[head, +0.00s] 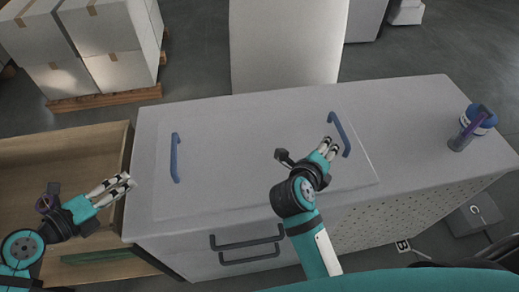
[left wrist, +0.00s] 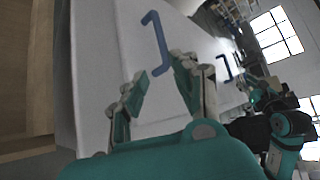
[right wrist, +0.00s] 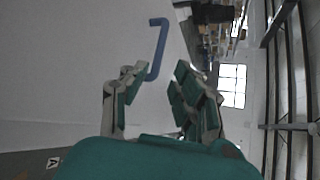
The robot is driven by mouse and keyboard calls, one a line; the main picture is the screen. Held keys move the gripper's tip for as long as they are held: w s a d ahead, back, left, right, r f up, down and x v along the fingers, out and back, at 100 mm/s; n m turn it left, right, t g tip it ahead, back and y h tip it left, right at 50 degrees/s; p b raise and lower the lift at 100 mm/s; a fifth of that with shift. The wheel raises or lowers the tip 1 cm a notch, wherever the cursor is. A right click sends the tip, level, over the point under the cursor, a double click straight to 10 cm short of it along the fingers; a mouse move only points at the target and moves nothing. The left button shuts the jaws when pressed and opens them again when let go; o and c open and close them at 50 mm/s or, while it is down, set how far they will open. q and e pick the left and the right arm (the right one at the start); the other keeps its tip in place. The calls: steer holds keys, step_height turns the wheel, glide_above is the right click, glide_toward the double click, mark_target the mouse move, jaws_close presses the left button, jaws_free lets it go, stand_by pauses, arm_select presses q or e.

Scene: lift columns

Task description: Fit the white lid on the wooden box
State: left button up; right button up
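The white lid (head: 240,160) lies flat on the white counter, with a blue left handle (head: 175,158) and a blue right handle (head: 339,133). The open wooden box (head: 60,160) stands left of the counter; its wall shows in the left wrist view (left wrist: 38,70). My left gripper (head: 129,181) is open and empty near the counter's left edge, apart from the left handle. That handle (left wrist: 155,40) is ahead of its fingers in the left wrist view. My right gripper (head: 332,149) is open beside the right handle, which shows beyond its fingers (right wrist: 159,48); contact is unclear.
The counter (head: 410,110) has free room right of the lid. Pale cartons (head: 105,75) sit on a pallet behind the wooden box.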

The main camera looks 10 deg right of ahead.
mark_target(172, 154)
arm_select(q)
steer(key=shift+d, duration=0.15)
arm_select(e)
steer(key=shift+d, duration=0.15)
